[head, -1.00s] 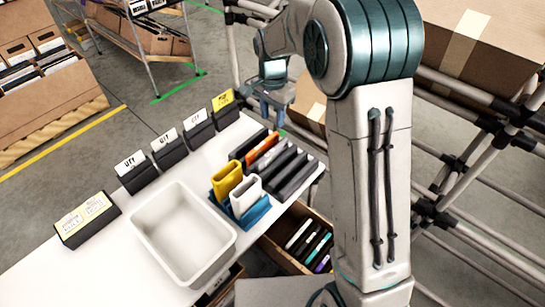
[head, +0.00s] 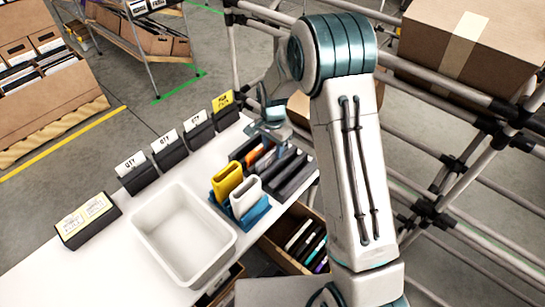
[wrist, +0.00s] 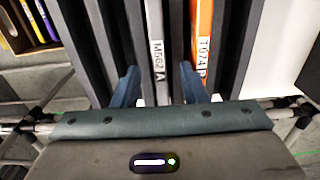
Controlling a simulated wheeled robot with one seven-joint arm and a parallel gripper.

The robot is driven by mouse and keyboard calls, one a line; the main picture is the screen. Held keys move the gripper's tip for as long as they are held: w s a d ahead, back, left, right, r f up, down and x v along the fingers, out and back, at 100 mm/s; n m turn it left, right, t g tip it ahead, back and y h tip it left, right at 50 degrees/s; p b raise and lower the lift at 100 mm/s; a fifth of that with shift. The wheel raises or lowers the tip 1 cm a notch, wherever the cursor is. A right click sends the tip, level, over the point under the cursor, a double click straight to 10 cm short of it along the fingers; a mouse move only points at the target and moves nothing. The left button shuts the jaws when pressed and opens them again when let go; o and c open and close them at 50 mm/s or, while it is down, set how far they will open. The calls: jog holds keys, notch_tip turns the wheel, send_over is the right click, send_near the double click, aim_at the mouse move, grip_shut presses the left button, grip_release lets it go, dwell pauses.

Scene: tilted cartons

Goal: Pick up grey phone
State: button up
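The grey phone (wrist: 155,45), with a white label reading M562, stands on edge in a dark slotted rack (wrist: 125,30), seen from above in the wrist view. My gripper (wrist: 160,88) is open, with its blue fingers on either side of the grey phone's line. I cannot tell whether they touch it. An orange phone (wrist: 203,40) labelled T974 stands in the slot to its right. In the head view my gripper (head: 272,144) is over the black rack (head: 292,180) and partly hides it. The grey phone cannot be made out clearly there.
A blue holder (head: 250,216) with a yellow and a white item stands beside the rack. A white bin (head: 168,250) and several black label holders (head: 168,150) are on the white table (head: 80,270). An open carton (head: 275,243) is below the table edge, pipe shelving at right.

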jog(key=shift+f, duration=0.65)
grip_shut()
jog(key=shift+r, duration=0.15)
